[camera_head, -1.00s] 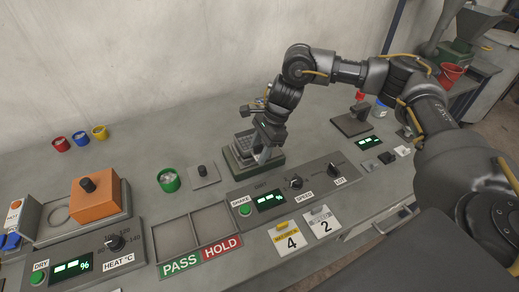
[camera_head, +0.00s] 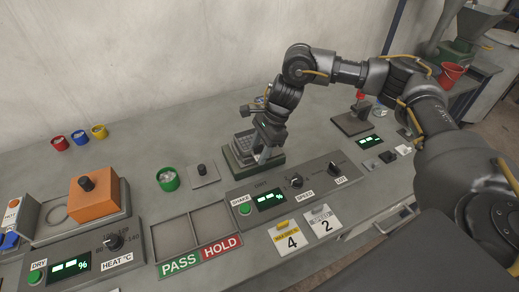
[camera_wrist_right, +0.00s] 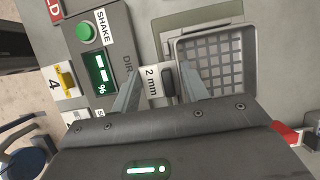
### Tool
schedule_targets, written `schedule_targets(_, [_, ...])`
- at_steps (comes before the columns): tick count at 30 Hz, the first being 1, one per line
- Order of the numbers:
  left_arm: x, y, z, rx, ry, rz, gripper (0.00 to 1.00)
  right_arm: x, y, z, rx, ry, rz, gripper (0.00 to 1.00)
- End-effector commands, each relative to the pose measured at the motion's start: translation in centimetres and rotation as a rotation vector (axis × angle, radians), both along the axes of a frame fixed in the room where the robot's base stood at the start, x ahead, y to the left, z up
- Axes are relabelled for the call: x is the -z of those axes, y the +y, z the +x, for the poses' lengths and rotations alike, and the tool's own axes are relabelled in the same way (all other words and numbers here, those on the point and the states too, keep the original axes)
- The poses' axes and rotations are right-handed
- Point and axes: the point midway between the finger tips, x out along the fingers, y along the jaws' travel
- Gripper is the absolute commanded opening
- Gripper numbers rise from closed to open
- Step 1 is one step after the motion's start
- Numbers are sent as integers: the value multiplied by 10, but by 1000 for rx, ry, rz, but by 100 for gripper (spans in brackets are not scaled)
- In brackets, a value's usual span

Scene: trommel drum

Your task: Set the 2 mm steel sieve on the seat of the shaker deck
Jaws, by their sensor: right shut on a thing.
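The 2 mm steel sieve (camera_head: 243,139) is a grey square frame with a mesh grid. It is over the dark green shaker deck (camera_head: 240,172) in the head view. Its mesh also shows in the right wrist view (camera_wrist_right: 214,62), with the "2 mm" tag (camera_wrist_right: 152,82) beside it. My right gripper (camera_head: 262,154) is shut on the sieve at its tagged handle side, with the fingers (camera_wrist_right: 163,85) on either side of the handle. The sieve looks level and close to the deck. I cannot tell whether it touches the seat, which is mostly hidden. My left gripper is not in view.
The SHAKE control panel (camera_head: 318,182) lies in front of the deck. A green cup (camera_head: 168,180) and a small plate with a black knob (camera_head: 203,172) stand left of it. PASS and HOLD trays (camera_head: 175,236) and an orange block (camera_head: 95,200) are further left.

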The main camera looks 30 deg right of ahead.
Motion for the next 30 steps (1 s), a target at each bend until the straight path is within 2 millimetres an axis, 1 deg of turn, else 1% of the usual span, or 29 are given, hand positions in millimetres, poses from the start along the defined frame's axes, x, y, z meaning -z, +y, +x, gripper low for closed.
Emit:
schedule_targets(12, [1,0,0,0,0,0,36,0,0,0,0,-1,0,0])
schedule_targets(13, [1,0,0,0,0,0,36,0,0,0,0,-1,0,48])
schedule_targets(18, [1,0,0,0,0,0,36,0,0,0,0,-1,0,70])
schedule_targets(23, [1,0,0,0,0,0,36,0,0,0,0,0,0,70])
schedule_targets(24, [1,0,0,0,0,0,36,0,0,0,0,0,0,71])
schedule_targets(27, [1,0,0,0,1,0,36,0,0,0,0,0,0,84])
schedule_targets(30, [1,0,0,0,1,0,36,0,0,0,0,0,0,95])
